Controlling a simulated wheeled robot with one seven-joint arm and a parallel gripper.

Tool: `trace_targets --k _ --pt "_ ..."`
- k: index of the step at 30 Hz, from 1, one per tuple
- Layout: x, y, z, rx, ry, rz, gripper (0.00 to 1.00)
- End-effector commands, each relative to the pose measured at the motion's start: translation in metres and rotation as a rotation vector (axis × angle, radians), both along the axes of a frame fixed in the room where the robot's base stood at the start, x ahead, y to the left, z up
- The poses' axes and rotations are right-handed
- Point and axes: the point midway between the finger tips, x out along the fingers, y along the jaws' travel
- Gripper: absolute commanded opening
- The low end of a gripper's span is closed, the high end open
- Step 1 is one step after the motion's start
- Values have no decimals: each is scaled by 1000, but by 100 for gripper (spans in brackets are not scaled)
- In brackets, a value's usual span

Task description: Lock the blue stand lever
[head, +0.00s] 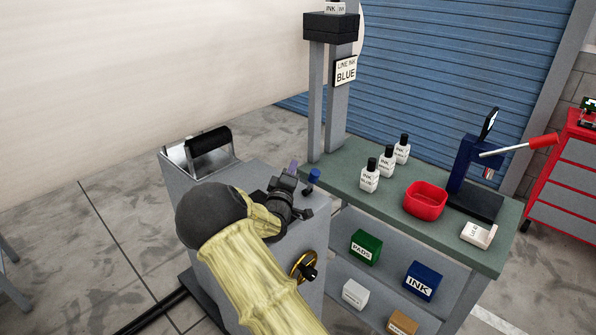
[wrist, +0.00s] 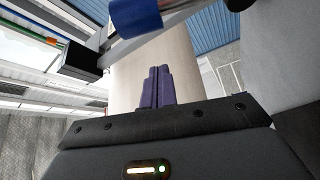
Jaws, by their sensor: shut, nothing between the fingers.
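The blue lever grip (head: 314,175) stands at the top right of the grey stand (head: 300,238) in the head view. In the wrist view the blue grip (wrist: 135,14) shows large at the top edge, beside a grey metal bar. My gripper (head: 292,167) is just left of the grip, its purple fingers pointing up and apart from it in the picture. In the wrist view my gripper's fingers (wrist: 159,72) are together, with nothing between them. The lower part of the lever is partly hidden by my wrist, so its position is hard to tell.
A huge pale roll (head: 140,70) fills the back left. A black roller (head: 208,140) and a brass handwheel (head: 304,266) are on the stand. Right of it, a green-topped bench (head: 340,165) carries bottles, a red bowl (head: 425,200) and a blue press (head: 466,170).

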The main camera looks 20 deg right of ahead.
Motion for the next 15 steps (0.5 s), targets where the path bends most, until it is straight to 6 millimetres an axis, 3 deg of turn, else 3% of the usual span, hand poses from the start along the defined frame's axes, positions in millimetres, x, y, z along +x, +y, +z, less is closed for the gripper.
trace_targets --k 15 --pt "-73 41 -17 1 4 1 0"
